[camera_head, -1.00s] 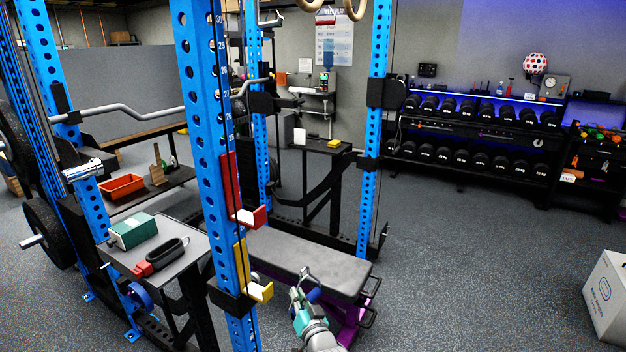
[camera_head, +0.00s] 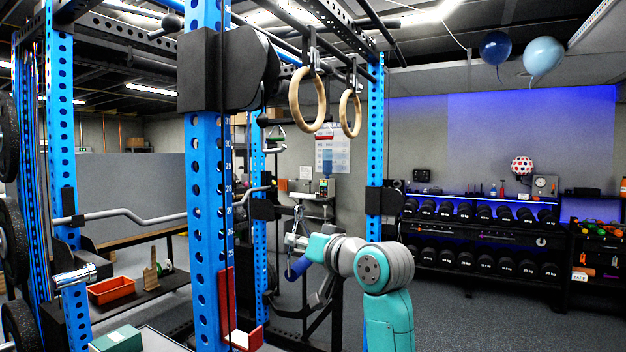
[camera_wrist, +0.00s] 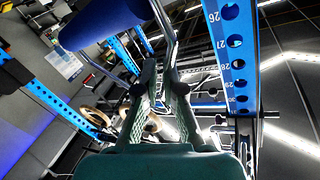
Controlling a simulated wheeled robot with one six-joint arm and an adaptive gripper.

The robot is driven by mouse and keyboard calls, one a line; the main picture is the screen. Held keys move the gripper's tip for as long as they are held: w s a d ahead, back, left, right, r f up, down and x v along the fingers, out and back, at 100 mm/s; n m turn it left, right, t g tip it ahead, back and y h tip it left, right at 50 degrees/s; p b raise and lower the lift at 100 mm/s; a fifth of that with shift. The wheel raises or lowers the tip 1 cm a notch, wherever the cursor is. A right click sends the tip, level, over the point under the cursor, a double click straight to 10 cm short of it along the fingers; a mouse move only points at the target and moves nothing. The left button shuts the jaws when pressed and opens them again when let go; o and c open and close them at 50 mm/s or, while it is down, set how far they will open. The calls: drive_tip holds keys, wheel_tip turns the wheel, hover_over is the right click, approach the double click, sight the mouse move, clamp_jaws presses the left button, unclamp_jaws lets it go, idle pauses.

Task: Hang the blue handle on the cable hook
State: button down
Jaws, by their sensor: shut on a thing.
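The blue handle (camera_head: 300,267) hangs from my gripper (camera_head: 297,238) in the head view, its blue grip lowest and its thin metal frame above. In the wrist view the blue grip (camera_wrist: 98,24) is at the top left, and the metal frame passes between the fingers of my gripper (camera_wrist: 165,85), which are shut on it. In the head view my gripper is in front of the rack's inner area, below the wooden rings. A small light fitting (camera_head: 275,139) hangs behind the near blue upright, up and left of my gripper; I cannot tell whether it is the cable hook.
The near blue rack upright (camera_head: 211,180) with its red-and-white holder (camera_head: 245,337) stands left of my gripper. Wooden rings (camera_head: 307,99) hang above. The far upright (camera_head: 375,150) is behind, to the right. A dumbbell rack (camera_head: 480,238) stands at the back right, with open floor before it.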

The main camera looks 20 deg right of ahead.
drive_tip(key=s+a+r+n+g+y, duration=0.1)
drive_tip(key=s+a+r+n+y, duration=0.1)
drive_tip(key=s+r, duration=1.2)
drive_tip(key=a+x, duration=0.2)
drive_tip(key=x, duration=0.8)
drive_tip(key=shift+s, duration=0.25)
drive_tip(key=shift+a, duration=0.1)
idle(0.8)
drive_tip(key=c, duration=1.2)
unclamp_jaws()
drive_tip(key=shift+m, duration=0.3)
